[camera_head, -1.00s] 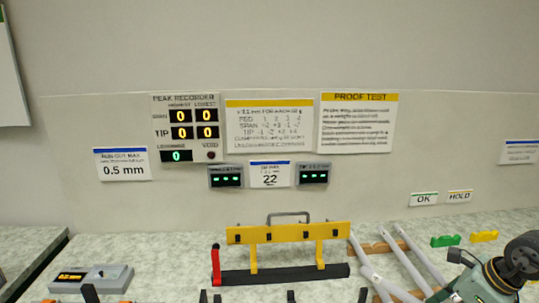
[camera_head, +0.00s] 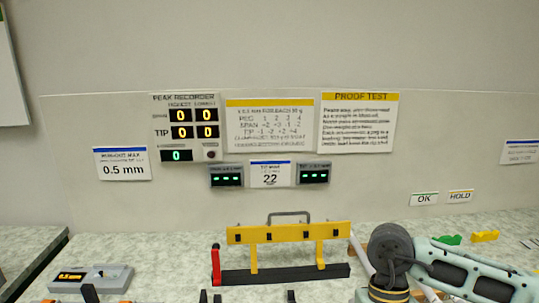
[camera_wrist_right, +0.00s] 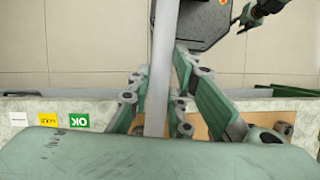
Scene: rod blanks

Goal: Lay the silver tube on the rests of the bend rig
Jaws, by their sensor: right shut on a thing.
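A silver tube (camera_wrist_right: 159,75) runs upright through the middle of the right wrist view. My right gripper (camera_wrist_right: 156,100) has its fingers on both sides of it and is shut on it. In the head view my right arm comes in from the right, and its fingers and the held tube cannot be made out. The bend rig shows a yellow beam (camera_head: 290,233) with black pegs on a black base (camera_head: 285,274), with a red upright (camera_head: 216,265) at its left end. Which parts are its rests I cannot tell.
My right arm hides most of the pale tubes right of the rig. Green (camera_head: 449,239) and yellow (camera_head: 485,236) holders stand behind it. A grey device (camera_head: 105,279) sits at left. Black uprights (camera_head: 291,296) show at the bottom edge.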

